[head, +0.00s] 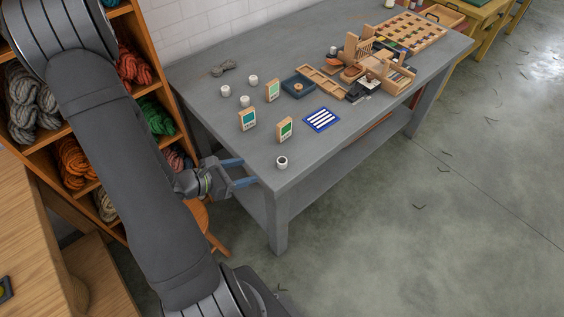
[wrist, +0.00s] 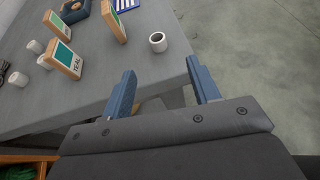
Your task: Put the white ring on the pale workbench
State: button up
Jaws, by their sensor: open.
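A short white ring (head: 281,165) with a dark hole stands upright near the front corner of the grey workbench (head: 330,150). In the wrist view the white ring (wrist: 157,49) lies just beyond the gap between my fingertips. My gripper (head: 248,172) is open and empty, left of the ring at the bench's edge, not touching it. Its two blue fingers (wrist: 160,70) point toward the ring. A light wooden worktop (head: 25,215) shows at the left edge of the head view; I cannot tell which surface is the pale workbench.
Several white cylinders (head: 226,91) and framed cards (head: 247,120) stand farther back on the grey bench. A blue striped mat (head: 321,120), a blue tray (head: 298,87) and wooden racks (head: 370,60) lie beyond. Shelves of wool skeins (head: 130,68) stand behind my arm.

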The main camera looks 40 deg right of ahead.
send_near(282, 158)
jog(key=s+d, duration=0.1)
jog(key=s+d+f, duration=0.1)
jog(key=d, duration=0.1)
jog(key=shift+s+d, duration=0.15)
jog(key=shift+d, duration=0.15)
jog(key=shift+w+f+x, duration=0.15)
jog(key=shift+x, duration=1.2)
jog(key=shift+w+f+x, duration=0.15)
jog(key=shift+f+x, duration=0.05)
jog(key=shift+x, duration=1.15)
jog(key=shift+w+a, duration=0.1)
jog(key=shift+a, duration=0.05)
jog(key=c, duration=1.1)
jog(key=shift+r, duration=0.15)
jog(key=shift+r, duration=0.5)
notch_tip(282, 158, up, 3)
jog(key=shift+r, duration=0.1)
jog(key=s+r, duration=0.2)
jog(key=s, duration=0.2)
jog(key=s+r, duration=0.2)
jog(key=s, duration=0.1)
jog(key=s+d+r, duration=0.1)
jog(key=s+r, duration=0.1)
jog(key=s, duration=0.2)
jog(key=shift+s+r, duration=0.3)
jog(key=shift+s, duration=0.05)
